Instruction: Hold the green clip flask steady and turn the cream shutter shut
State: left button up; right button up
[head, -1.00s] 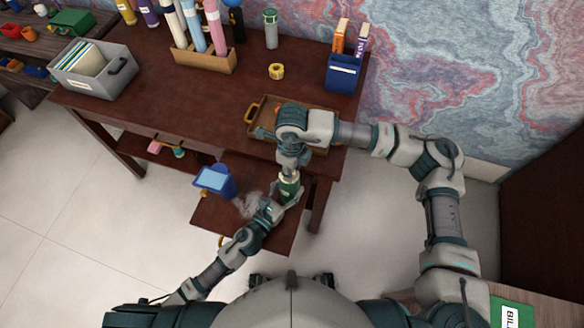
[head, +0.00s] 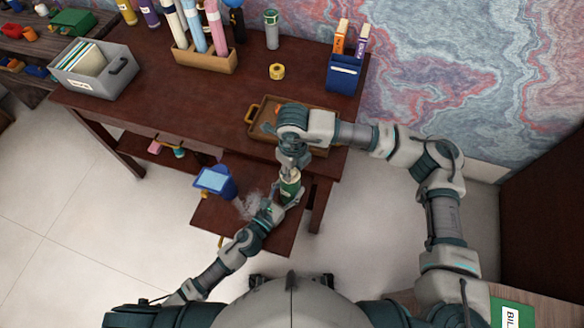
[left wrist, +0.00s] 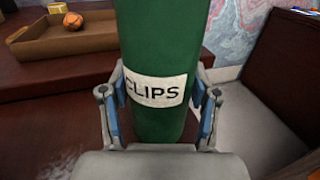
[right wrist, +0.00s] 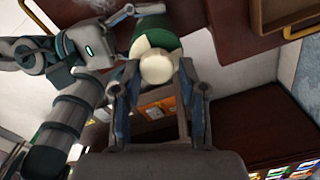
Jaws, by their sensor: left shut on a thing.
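The green clip flask (head: 289,189) stands above the lower shelf, with a white "CLIPS" label in the left wrist view (left wrist: 158,91). My left gripper (head: 273,207) is shut on it, with a blue-padded finger on either side of the label (left wrist: 160,105). The cream shutter (right wrist: 156,67) is on the flask's top. My right gripper (right wrist: 158,80) comes from above, its fingers apart on either side of the cream shutter, with small gaps showing. In the head view the right gripper (head: 293,165) partly hides the shutter.
A brown tray (head: 256,137) with an orange item lies on the desk beside my right wrist. A blue bin (head: 215,183) stands on the lower shelf left of the flask. A yellow tape roll (head: 277,71) lies farther back. The desk's middle is clear.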

aim_at(293, 171)
pick_arm(q)
jog(key=shift+f, duration=0.25)
pick_arm(e)
jog(key=shift+o, duration=1)
notch_tip(293, 171, up, 12)
pick_arm(q)
jog(key=o, duration=1.2)
jog(key=shift+o, duration=0.7)
jog(key=shift+w, duration=0.1)
jog(key=shift+r, duration=0.1)
pick_arm(e)
jog(key=shift+w+f, duration=0.1)
